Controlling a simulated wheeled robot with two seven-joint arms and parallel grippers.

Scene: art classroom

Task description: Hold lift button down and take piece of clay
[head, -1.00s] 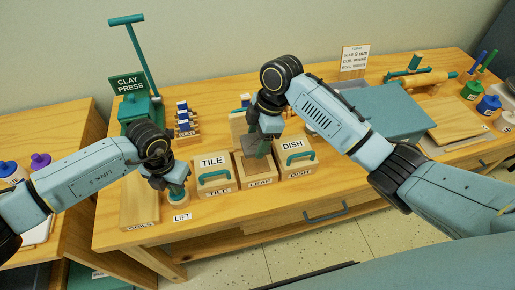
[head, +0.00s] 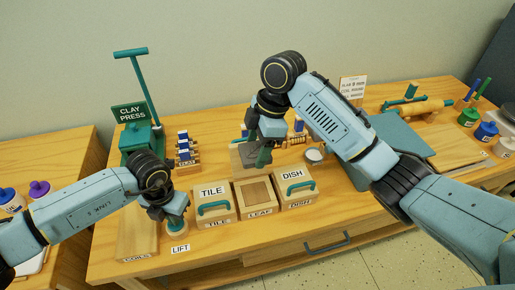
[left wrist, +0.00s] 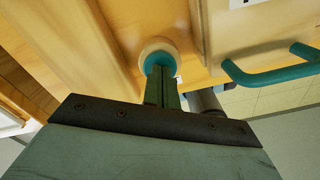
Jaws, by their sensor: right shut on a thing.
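The lift button (head: 176,228) is a teal cap on a round pale base behind the LIFT label. My left gripper (head: 176,212) is shut, with its fingertips down on the button. In the left wrist view the closed fingers (left wrist: 162,92) meet the teal button cap (left wrist: 160,60). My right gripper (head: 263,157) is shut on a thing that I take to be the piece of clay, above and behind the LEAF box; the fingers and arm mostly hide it. The LEAF box (head: 274,207) is open on top and its brown inside shows.
The lidded TILE box (head: 223,214) and DISH box (head: 302,192), with teal handles, flank the LEAF box. The COILS board (head: 137,235) lies left of the button. The teal clay press (head: 142,140) stands behind. A grey-green board (head: 400,135) lies at the right.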

